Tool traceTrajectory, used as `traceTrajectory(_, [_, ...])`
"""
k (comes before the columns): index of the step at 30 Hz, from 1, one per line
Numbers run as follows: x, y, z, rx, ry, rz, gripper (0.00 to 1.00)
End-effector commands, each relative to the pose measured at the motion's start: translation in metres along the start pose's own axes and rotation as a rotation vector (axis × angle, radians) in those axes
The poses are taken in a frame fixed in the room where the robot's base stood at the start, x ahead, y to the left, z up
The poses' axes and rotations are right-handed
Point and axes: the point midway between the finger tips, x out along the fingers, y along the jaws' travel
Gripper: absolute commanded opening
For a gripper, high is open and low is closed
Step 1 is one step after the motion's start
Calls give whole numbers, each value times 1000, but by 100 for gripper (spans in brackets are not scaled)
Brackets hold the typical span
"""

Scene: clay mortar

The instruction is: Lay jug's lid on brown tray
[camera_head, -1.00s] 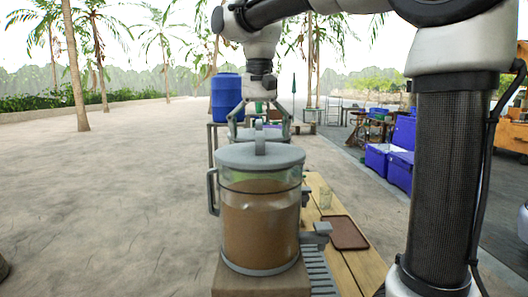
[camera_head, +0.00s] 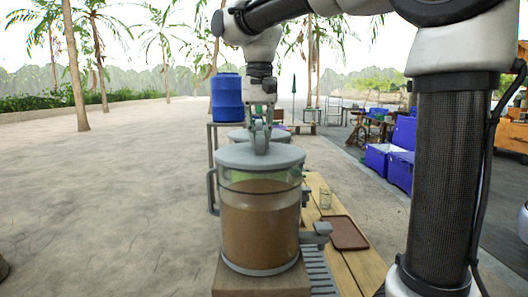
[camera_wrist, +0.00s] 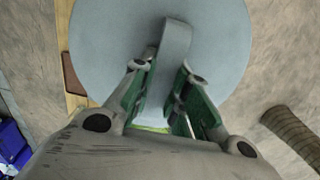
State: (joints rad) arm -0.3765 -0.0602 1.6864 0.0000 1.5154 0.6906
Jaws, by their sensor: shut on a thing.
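The jug (camera_head: 260,225) is a large clear vessel of brown drink on a wooden block, with a tap at its right. Its round grey lid (camera_head: 235,156) sits on its top. The lid's flat disc fills much of the wrist view (camera_wrist: 110,40). My gripper (camera_head: 261,145) is above the lid and shut on its upright handle. In the wrist view the fingers (camera_wrist: 163,95) stand on either side of the handle strip. The brown tray (camera_head: 348,233) lies flat on the wooden table right of the jug and looks empty. A corner shows in the wrist view (camera_wrist: 72,75).
A grey slatted grate (camera_head: 318,270) lies beside the jug's block. Another grey-lidded vessel (camera_head: 238,134) stands behind the jug. Blue crates (camera_head: 390,158) are farther right.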

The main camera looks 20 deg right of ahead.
Motion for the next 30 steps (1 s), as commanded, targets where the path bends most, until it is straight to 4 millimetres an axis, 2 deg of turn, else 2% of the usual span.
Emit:
traceTrajectory(5, [-1, 0, 0, 0, 1, 0, 0])
traceTrajectory(24, [-42, 0, 0, 0, 1, -1, 0])
traceTrajectory(30, [-50, 0, 0, 0, 0, 0, 0])
